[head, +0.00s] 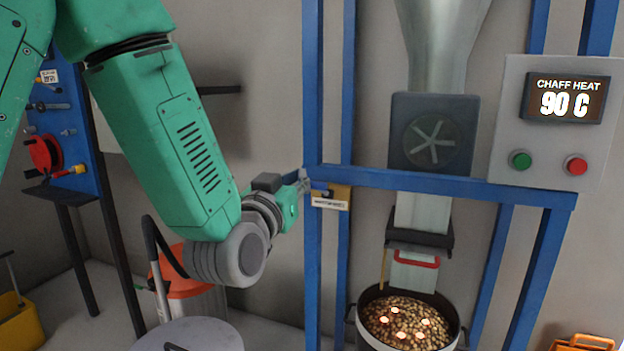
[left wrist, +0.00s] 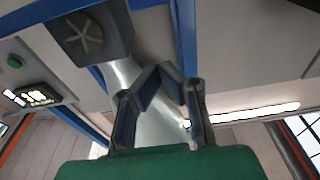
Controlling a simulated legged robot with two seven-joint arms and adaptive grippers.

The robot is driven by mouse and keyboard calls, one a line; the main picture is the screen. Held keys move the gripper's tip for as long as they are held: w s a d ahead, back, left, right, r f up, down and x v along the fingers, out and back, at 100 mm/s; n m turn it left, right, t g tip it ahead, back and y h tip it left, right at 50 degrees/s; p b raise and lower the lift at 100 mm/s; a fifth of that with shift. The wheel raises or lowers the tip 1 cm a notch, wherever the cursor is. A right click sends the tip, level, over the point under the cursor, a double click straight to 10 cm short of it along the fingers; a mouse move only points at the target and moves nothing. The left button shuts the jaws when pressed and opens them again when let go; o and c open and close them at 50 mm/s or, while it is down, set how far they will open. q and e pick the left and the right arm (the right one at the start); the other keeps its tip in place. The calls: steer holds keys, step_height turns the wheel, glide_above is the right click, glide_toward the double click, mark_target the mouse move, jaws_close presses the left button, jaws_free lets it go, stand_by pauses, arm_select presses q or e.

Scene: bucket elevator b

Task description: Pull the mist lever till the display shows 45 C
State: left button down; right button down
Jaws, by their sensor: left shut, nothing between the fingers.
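The display (head: 566,98) on the grey panel at the right reads "CHAFF HEAT 90 C". A small brass-coloured box (head: 331,197) with a white label sits on the blue frame, and a small blue part shows at its left side. I cannot tell for sure whether this is the mist lever. My left gripper (head: 304,182) is shut and empty, just left of the box at the blue upright. I cannot tell whether it touches. Its fingers also show in the left wrist view (left wrist: 158,72), with nothing seen between them. My right gripper is not in view.
A blue frame (head: 440,182) stands around a metal chute and a dark fan box (head: 433,134). Below, a black pot (head: 357,324) holds brown pieces with several glowing spots. The panel has a green button (head: 520,159) and a red button (head: 576,167). A tool board stands left.

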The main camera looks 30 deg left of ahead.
arm_select(q)
steer(key=r, duration=0.1)
glide_above(314, 184)
steer(key=shift+w+a+r, duration=0.15)
steer(key=shift+w, duration=0.1)
steer(key=f+b, duration=0.1)
steer(key=f, duration=0.2)
steer(key=shift+s+f, duration=0.3)
steer(key=shift+f, duration=0.15)
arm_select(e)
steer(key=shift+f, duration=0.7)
arm_select(q)
steer(key=shift+f+b, duration=0.1)
steer(key=shift+b, duration=0.2)
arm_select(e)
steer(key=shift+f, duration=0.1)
